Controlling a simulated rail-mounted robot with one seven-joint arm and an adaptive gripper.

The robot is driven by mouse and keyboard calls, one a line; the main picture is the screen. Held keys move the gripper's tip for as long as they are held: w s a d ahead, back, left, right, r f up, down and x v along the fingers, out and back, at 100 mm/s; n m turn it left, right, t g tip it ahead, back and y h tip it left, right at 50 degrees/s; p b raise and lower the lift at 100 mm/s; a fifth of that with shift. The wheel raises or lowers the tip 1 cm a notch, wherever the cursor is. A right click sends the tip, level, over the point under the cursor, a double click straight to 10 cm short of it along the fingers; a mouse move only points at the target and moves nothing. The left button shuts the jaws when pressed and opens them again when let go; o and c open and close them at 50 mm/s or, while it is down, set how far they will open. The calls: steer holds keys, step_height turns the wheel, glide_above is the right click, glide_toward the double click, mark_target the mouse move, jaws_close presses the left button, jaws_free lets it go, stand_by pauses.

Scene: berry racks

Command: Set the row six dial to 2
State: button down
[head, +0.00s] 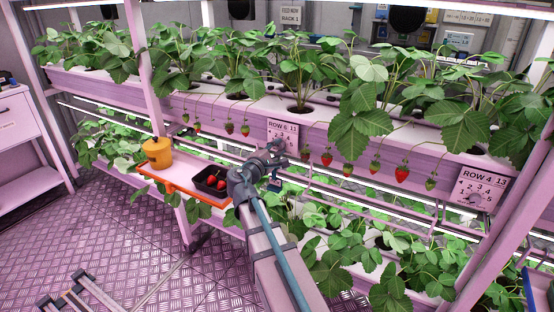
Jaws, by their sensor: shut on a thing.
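The row six plate (290,128) is on the front of the planted gutter, in the middle of the head view. Its heading shows above my gripper. My gripper (279,150) is at the lower part of this plate, shut on the row six dial. The gripper and wrist cover the dial and most of its numbers, so I cannot tell where the dial points.
The row four plate (482,185) with its own dial is on the gutter at right. An orange-edged shelf (178,184) holds a yellow-orange pot (158,153) and a black punnet (210,182) with strawberries. Strawberries hang along the gutter front on both sides of my gripper.

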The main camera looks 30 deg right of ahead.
steer(key=shift+m+b, duration=1.1)
steer(key=shift+b, duration=0.1)
steer(key=c, duration=0.9)
jaws_free()
steer(key=v, duration=1.2)
steer(key=shift+r, duration=0.1)
